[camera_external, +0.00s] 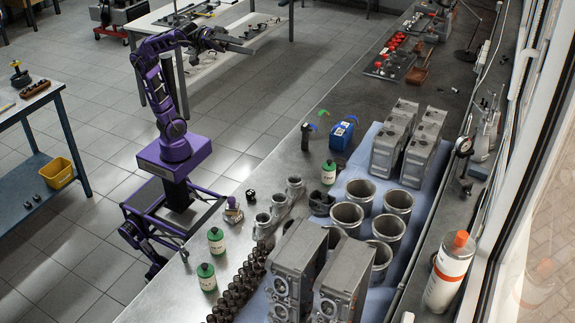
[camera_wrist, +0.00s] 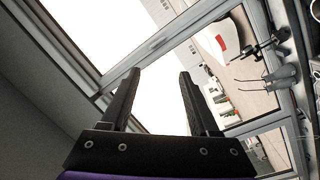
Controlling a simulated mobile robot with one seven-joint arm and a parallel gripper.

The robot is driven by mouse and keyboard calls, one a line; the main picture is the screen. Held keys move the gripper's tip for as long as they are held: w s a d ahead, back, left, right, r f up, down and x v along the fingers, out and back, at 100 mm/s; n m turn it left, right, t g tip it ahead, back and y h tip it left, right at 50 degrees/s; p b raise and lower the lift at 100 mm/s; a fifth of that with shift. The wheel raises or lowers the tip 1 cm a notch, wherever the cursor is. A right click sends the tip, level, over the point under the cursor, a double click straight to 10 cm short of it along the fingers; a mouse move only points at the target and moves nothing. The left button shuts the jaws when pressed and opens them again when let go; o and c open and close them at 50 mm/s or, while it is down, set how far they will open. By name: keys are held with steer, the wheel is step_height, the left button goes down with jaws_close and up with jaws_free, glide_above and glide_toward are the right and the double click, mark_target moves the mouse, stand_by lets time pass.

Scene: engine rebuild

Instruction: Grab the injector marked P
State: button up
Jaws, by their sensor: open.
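No injector with a readable P shows in either view; the parts are too small to read. Several small dark cylindrical parts (camera_external: 240,290) stand in rows at the front of the long workbench (camera_external: 285,140), and I cannot tell whether they are injectors. My gripper (camera_external: 245,47) is at the end of my raised purple arm, away from the workbench parts, over the floor near the white table at the back. In the wrist view my gripper (camera_wrist: 157,75) is open and empty, its two black fingers apart, facing windows.
Grey engine blocks (camera_external: 403,143), metal cylinders (camera_external: 347,213), green bottles (camera_external: 206,276) and a blue container (camera_external: 341,136) crowd the workbench. A white spray can (camera_external: 449,270) stands by the window. A blue table (camera_external: 40,185) is at left. The workbench's far middle is fairly clear.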

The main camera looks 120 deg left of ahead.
steer(key=s+a+r+n+t, duration=0.1)
steer(key=a+r+n+t, duration=0.1)
steer(key=a+r, duration=0.6)
steer(key=w+d+f+m+h, duration=0.25)
steer(key=d+f+h, duration=0.35)
steer(key=d, duration=0.5)
steer(key=m+g+y+p, duration=0.1)
steer(key=m+g+y, duration=0.2)
steer(key=m+g, duration=0.25)
glide_above(185, 256)
steer(key=s, duration=0.1)
step_height(185, 256, down, 44)
steer(key=f+n, duration=0.1)
steer(key=s+a+f+m+g+y, duration=0.25)
steer(key=s+f+m+y, duration=0.2)
steer(key=s+f, duration=0.85)
steer(key=shift+t+h, duration=0.35)
steer(key=shift+t, duration=0.15)
steer(key=x, duration=0.7)
steer(key=b+x, duration=0.1)
steer(key=x, duration=0.3)
steer(key=shift+a+f, duration=0.25)
steer(key=shift+a, duration=0.15)
steer(key=shift+r+b+x, duration=0.2)
steer(key=shift+b+x, duration=0.35)
steer(key=shift+x, duration=2.6)
steer(key=shift+w+d, duration=0.1)
